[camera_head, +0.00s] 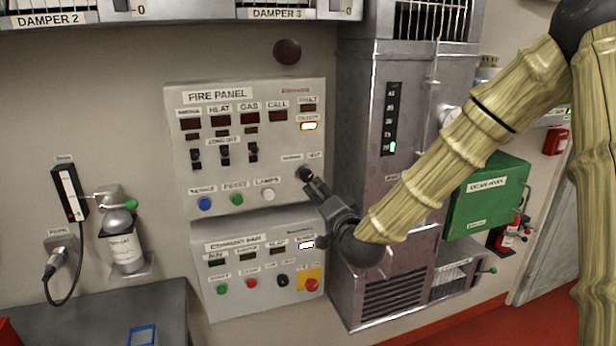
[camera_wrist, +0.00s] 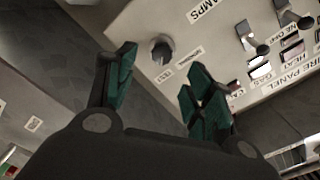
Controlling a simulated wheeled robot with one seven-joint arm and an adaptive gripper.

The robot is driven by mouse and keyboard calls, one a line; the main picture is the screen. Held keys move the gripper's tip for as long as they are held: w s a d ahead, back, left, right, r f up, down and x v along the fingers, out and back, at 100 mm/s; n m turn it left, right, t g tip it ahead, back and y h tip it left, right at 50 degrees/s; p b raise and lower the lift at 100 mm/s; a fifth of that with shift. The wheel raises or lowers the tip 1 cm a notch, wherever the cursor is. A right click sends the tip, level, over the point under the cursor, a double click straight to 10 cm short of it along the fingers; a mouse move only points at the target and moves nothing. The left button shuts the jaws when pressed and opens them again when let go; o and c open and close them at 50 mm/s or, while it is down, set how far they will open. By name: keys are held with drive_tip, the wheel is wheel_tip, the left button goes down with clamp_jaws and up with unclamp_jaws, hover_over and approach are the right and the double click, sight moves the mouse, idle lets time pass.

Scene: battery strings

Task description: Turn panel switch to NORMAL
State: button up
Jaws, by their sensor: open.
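The grey fire panel (camera_head: 243,100) is on the wall in the head view. Its dark rotary switch (camera_head: 304,173) sits at the panel's lower right, between two small labels; the right one seems to read TEST, and the left one is hard to read. In the wrist view the switch knob (camera_wrist: 161,47) shows beyond the fingertips, roughly between them, with the panel turned over. Which way it points cannot be told. My gripper (camera_head: 314,187) is open and empty, just in front of and slightly below the switch. Its green-padded fingers (camera_wrist: 161,75) stand apart, with no clear contact with the knob.
Toggle switches (camera_head: 224,153) and push buttons (camera_head: 237,199) lie left of the switch. A lit lamp (camera_head: 309,126) is above it. A second panel (camera_head: 230,262) with a red button is below. A grey cabinet (camera_head: 374,190) stands close at right.

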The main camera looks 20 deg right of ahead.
sight(308, 178)
drive_tip(key=w+p, duration=0.1)
drive_tip(key=w, duration=0.2)
drive_tip(key=w+p, duration=0.2)
drive_tip(key=w, duration=0.2)
drive_tip(key=w+p, duration=0.1)
drive_tip(key=w, duration=0.3)
drive_tip(key=shift+r+p, duration=0.3)
drive_tip(key=shift+p, duration=0.1)
drive_tip(key=c, duration=1)
